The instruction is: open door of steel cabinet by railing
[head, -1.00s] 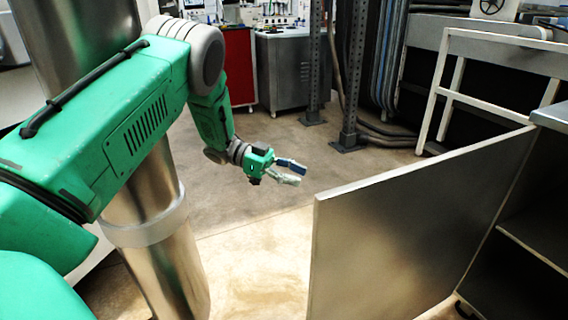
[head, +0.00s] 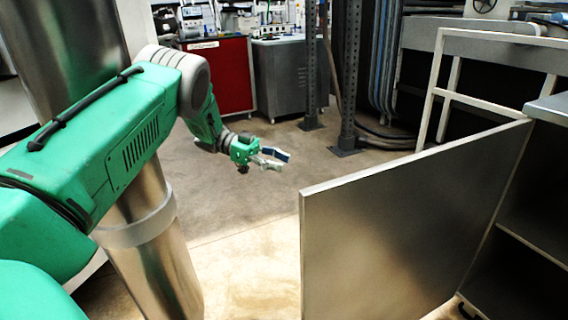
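The steel cabinet (head: 545,236) stands at the right edge, with its dark inside and a shelf showing. Its door (head: 395,225) is a flat steel panel that stands swung open, out toward the middle of the view. The white railing (head: 433,95) is behind the door. My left gripper (head: 282,160) is to the left of the door's free edge and beyond it, apart from it. Its two fingers are spread and nothing is between them. My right gripper is not in view.
A thick metal column (head: 150,240) stands close by my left arm. Dark perforated posts (head: 350,75) stand on the floor behind the gripper. A red cabinet (head: 222,75) and a grey cabinet (head: 290,75) are at the back.

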